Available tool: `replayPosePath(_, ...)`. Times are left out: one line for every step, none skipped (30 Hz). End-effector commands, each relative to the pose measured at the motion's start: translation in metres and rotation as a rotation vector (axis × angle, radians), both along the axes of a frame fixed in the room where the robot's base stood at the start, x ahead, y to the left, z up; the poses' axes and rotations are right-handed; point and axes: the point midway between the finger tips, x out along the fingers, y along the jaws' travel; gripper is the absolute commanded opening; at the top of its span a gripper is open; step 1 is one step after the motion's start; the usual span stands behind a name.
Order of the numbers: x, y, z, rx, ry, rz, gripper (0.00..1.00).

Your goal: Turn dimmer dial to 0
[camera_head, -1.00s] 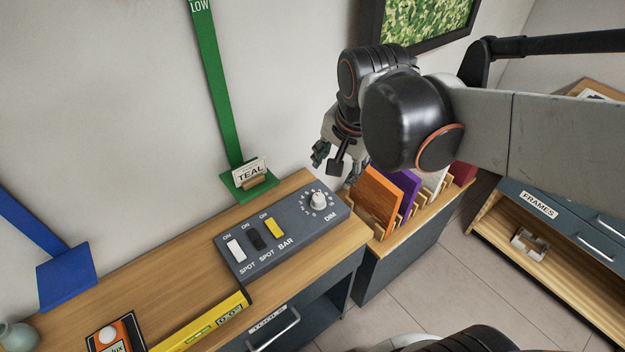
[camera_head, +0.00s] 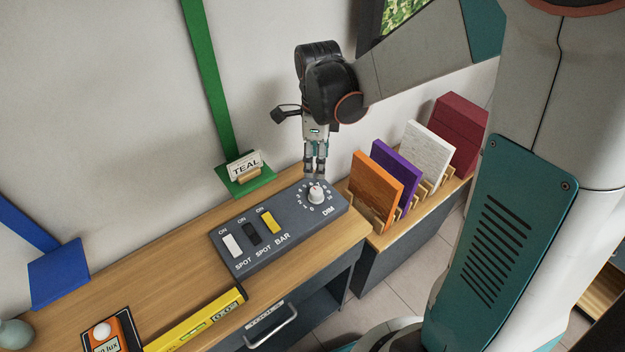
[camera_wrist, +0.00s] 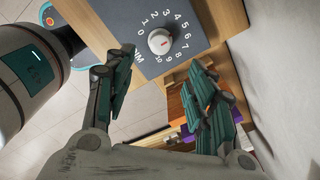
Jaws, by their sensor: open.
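The dimmer dial (camera_head: 316,194) is a white round knob at the right end of the grey switch panel (camera_head: 250,264), above the label DIM. In the wrist view the dial (camera_wrist: 160,42) has a short red mark, and numbers 0 to 10 ring it. I cannot tell for certain which number the mark points to. My gripper (camera_head: 315,172) points down just behind and above the dial, apart from it. In the wrist view my gripper (camera_wrist: 165,85) shows two teal fingers spread wide with nothing between them.
Three rocker switches, white (camera_head: 232,246), black (camera_head: 251,234) and yellow (camera_head: 269,222), sit left of the dial. A rack holds an orange board (camera_head: 375,190) and others to the right. A yellow level (camera_head: 197,322) lies in front.

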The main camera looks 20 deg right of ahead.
Motion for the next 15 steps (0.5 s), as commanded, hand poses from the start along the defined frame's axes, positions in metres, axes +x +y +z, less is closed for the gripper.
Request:
replayPosePath(0.0, 0.0, -0.013, 0.0, 0.0, 0.0, 0.5)
replayPosePath(0.001, 0.0, -0.02, 0.0, 0.0, 0.001, 0.5)
replayPosePath(0.0, 0.0, -0.028, 0.0, -0.001, 0.001, 0.5)
replayPosePath(0.0, 0.0, -0.034, 0.0, -0.001, 0.001, 0.5)
replayPosePath(0.0, 0.0, -0.04, 0.0, -0.001, 0.001, 0.5)
replayPosePath(0.0, 0.0, -0.048, 0.0, -0.001, 0.001, 0.5)
replayPosePath(0.0, 0.0, -0.054, 0.0, -0.001, 0.001, 0.5)
replayPosePath(0.0, 0.0, -0.059, 0.0, -0.001, 0.002, 0.5)
replayPosePath(0.0, 0.0, -0.067, 0.0, -0.001, 0.002, 0.5)
replayPosePath(0.001, 0.0, -0.072, 0.0, -0.001, 0.002, 0.5)
replayPosePath(0.0, 0.0, -0.078, 0.0, -0.001, 0.002, 0.5)
replayPosePath(0.0, 0.0, -0.084, 0.0, -0.001, 0.002, 0.5)
replayPosePath(0.0, 0.0, -0.088, 0.0, -0.001, 0.002, 0.5)
replayPosePath(0.0, 0.0, -0.092, 0.0, -0.001, 0.002, 0.5)
replayPosePath(0.0, 0.0, -0.097, 0.0, -0.001, 0.002, 0.5)
